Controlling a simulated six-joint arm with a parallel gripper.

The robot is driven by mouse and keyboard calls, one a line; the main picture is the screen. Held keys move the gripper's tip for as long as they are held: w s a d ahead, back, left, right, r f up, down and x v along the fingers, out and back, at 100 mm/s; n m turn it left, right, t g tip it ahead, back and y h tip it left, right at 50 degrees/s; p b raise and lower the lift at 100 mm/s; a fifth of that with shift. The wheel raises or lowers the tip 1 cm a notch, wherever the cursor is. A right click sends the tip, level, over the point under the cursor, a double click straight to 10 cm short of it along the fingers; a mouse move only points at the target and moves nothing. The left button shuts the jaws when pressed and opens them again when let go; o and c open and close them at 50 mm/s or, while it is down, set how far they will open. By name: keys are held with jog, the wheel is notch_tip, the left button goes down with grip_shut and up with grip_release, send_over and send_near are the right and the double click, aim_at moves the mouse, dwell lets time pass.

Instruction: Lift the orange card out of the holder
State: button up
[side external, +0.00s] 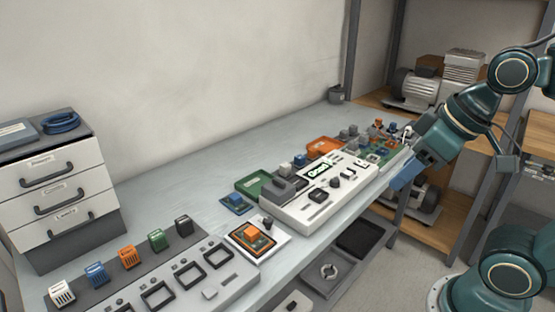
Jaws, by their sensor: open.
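Several orange things show, and I cannot tell for certain which is the card. An orange piece (251,235) sits in a dark frame on a small white base (270,254) at the table's front edge. An upright orange block (128,257) stands in a row of coloured blocks on a dark strip at lower left. My gripper (402,178) is at the right, beyond the table's front right edge, open and apart from all of these. Its fingertips are small and hard to make out.
The white console (312,198) with a green display fills the middle of the table. A grey panel (185,280) with square frames lies at front left. Drawers (60,190) stand at left. The back left tabletop is clear.

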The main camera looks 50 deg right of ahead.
jog(key=w+a+r+n+g+y, duration=0.1)
jog(key=w+a+n, duration=0.1)
jog(key=w+n, duration=0.5)
jog(key=w+a+f+n+g+y, duration=0.1)
jog(key=w+f+n, duration=0.4)
jog(key=w, duration=0.5)
jog(key=w+a+f+n+g+y, duration=0.2)
jog(key=w+f+n, duration=0.3)
jog(key=w, duration=0.6)
notch_tip(320, 180, down, 2)
jog(key=shift+w+a+f+g, duration=0.2)
jog(key=shift+w+g, duration=0.05)
jog(key=shift+g, duration=0.45)
send_over(252, 231)
jog(key=d, duration=0.2)
jog(key=shift+w+d+f, duration=0.1)
jog(key=shift+f, duration=1.9)
jog(key=shift+d+f, duration=0.1)
jog(key=shift+f, duration=1.85)
jog(key=shift+x, duration=2.6)
